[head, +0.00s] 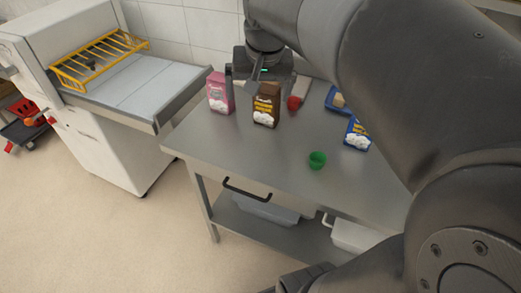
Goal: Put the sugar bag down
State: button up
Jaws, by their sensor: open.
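A brown bag (266,105) with a yellow and white label stands upright on the steel table (262,150). A pink bag (220,93) stands upright to its left, and a blue bag (357,134) stands to the right, partly behind my arm. The labels are too small to read surely, so I cannot tell which is the sugar bag. My gripper (260,83) is open, above and just behind the brown bag, with one finger near the pink bag. I cannot tell whether it touches either bag.
A green cup (317,160) stands near the table's middle. A red object (294,103) lies right of the brown bag, and a blue tray (332,105) is at the back right. A white machine (95,140) with a yellow rack stands left. The table's front left is clear.

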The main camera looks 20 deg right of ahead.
jog(key=s+a+f+n+t, duration=0.1)
jog(key=s+a+f, duration=0.1)
jog(key=s, duration=0.5)
jog(key=s+a+f+n+t, duration=0.1)
jog(key=s+a+f+n, duration=0.1)
jog(key=s+f, duration=0.2)
jog(key=s, duration=0.3)
jog(key=shift+n, duration=0.3)
jog(key=shift+s, duration=0.1)
dwell(0.8)
